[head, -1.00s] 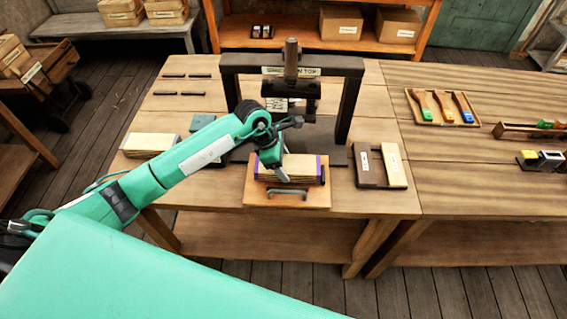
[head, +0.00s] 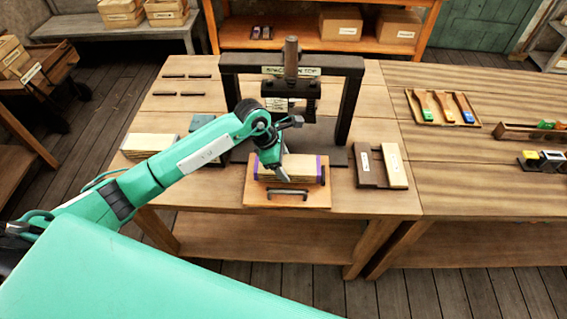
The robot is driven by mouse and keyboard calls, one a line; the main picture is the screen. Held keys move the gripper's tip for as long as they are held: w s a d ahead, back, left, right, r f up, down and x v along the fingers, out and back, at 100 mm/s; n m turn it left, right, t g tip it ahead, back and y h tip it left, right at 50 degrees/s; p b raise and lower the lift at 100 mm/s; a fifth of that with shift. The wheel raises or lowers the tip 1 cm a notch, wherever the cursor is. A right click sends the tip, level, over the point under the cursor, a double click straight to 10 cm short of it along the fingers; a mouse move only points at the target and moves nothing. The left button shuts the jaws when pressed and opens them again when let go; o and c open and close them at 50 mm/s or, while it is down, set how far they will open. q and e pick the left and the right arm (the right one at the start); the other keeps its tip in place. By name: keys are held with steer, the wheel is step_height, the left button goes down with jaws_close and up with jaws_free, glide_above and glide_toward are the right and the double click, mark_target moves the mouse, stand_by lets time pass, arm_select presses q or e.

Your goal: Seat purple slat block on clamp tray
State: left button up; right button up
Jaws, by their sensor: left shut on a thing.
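The purple slat block (head: 304,168), a stack of pale wooden slats with purple ends, is at the clamp tray (head: 258,196). The tray is a wooden board with a dark handle (head: 288,194) at its front, in front of the press. My left gripper (head: 284,177) comes down over the block's front left part and is shut on it. The fingers and arm hide part of the block's left half. I cannot tell whether the block's underside touches the tray. My right gripper is not in view.
The dark press frame (head: 352,98) with its spindle (head: 291,60) stands just behind the tray. Another slat stack (head: 150,145) lies at left. Dark and pale boards (head: 395,165) lie at right. A tray of coloured-tipped tools (head: 411,98) is farther right.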

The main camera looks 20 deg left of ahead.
arm_select(q)
steer(key=shift+b, duration=0.35)
stand_by(0.6)
steer(key=shift+f+b, duration=1)
steer(key=shift+f, duration=0.05)
steer(key=o, duration=1.3)
steer(key=shift+c, duration=0.2)
steer(key=shift+r, duration=0.1)
steer(key=shift+a+r, duration=0.2)
steer(key=shift+r, duration=0.15)
steer(key=b+v, duration=0.3)
steer(key=v, duration=1)
steer(key=shift+s+f, duration=0.1)
steer(key=shift+s, duration=0.05)
